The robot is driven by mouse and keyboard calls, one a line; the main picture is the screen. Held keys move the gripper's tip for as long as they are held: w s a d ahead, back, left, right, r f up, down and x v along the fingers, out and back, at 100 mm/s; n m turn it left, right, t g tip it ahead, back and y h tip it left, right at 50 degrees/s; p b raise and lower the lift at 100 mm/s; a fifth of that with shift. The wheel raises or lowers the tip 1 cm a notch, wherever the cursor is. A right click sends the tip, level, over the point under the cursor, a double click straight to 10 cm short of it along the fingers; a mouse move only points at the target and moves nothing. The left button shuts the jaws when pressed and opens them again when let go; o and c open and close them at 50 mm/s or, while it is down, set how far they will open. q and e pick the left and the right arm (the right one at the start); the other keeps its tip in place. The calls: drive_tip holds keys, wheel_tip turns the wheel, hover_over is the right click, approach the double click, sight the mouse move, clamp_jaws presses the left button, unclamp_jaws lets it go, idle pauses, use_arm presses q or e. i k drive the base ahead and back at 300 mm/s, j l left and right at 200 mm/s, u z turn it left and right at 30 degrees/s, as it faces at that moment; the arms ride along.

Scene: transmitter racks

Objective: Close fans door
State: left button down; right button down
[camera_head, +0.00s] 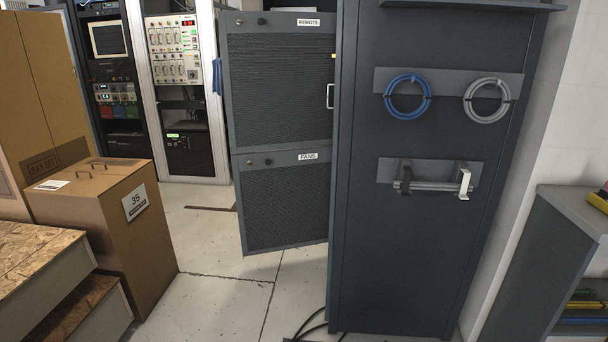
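The fans door (285,203) is a dark grey mesh panel with a white "FANS" label near its top right, in the middle of the head view. It stands out to the left of a tall dark rack (420,250), swung open at an angle, its lower edge above the floor. A small round knob or lock sits near its top edge. Directly above it is a matching mesh door (280,85) labelled "REMOTE", with a pale handle at its right side; it stands at a similar angle. The rack side hides the doors' right edges. Neither of my grippers shows.
Cardboard boxes (105,225) and wooden crates (40,270) stand at the left. Equipment racks (180,90) stand behind. Black cables (310,328) lie by the rack's foot. A grey shelf unit (545,270) is at the right. The floor before the doors is clear.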

sight(282, 200)
drive_tip(key=i+j, duration=0.2)
drive_tip(key=j, duration=0.15)
drive_tip(key=i+j+z, duration=0.1)
drive_tip(key=i+j, duration=0.35)
drive_tip(key=j, duration=0.25)
drive_tip(key=i+j, duration=0.2)
drive_tip(key=j, duration=0.15)
drive_tip(key=i+j, duration=0.1)
drive_tip(key=i, duration=0.75)
